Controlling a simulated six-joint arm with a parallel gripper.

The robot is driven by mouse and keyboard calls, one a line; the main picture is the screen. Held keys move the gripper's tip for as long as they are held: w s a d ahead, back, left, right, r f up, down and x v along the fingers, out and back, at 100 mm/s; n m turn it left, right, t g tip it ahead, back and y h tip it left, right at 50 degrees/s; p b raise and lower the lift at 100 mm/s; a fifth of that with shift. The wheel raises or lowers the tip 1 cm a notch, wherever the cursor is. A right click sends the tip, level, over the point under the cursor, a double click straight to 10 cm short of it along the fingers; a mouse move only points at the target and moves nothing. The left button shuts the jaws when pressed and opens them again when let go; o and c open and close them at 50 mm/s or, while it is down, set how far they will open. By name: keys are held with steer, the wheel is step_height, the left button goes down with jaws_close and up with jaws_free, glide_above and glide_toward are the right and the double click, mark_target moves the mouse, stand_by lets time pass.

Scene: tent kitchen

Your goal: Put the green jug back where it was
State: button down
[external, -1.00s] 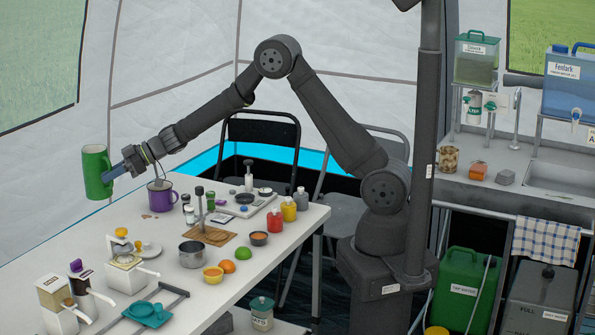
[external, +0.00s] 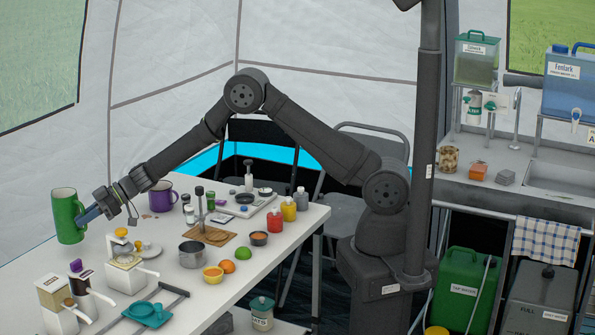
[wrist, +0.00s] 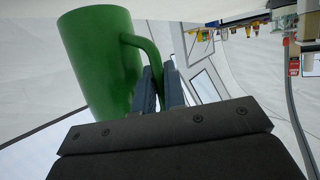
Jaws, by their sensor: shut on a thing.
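The green jug (external: 66,214) is upright or slightly tilted at the far left of the white table in the external view. My gripper (external: 86,215) is shut on its handle, reaching from the right. In the wrist view the jug (wrist: 100,60) fills the upper left, and my gripper's fingers (wrist: 160,88) close around the handle. Whether the jug's base touches the table or hangs just above or beyond its edge I cannot tell.
A purple mug (external: 162,196) stands on the table (external: 190,290) behind my gripper. A white juicer-like device (external: 124,265) and dispensers (external: 58,300) stand nearer the front. Bare tabletop lies around the jug's right side.

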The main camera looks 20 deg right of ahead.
steer(key=shift+a+f, duration=0.1)
steer(key=shift+f, duration=1.9)
steer(key=shift+f, duration=0.15)
steer(key=c, duration=1.5)
jaws_free()
steer(key=shift+f, duration=0.1)
steer(key=shift+r, duration=0.25)
steer(key=v, duration=1.2)
steer(key=shift+f, duration=0.15)
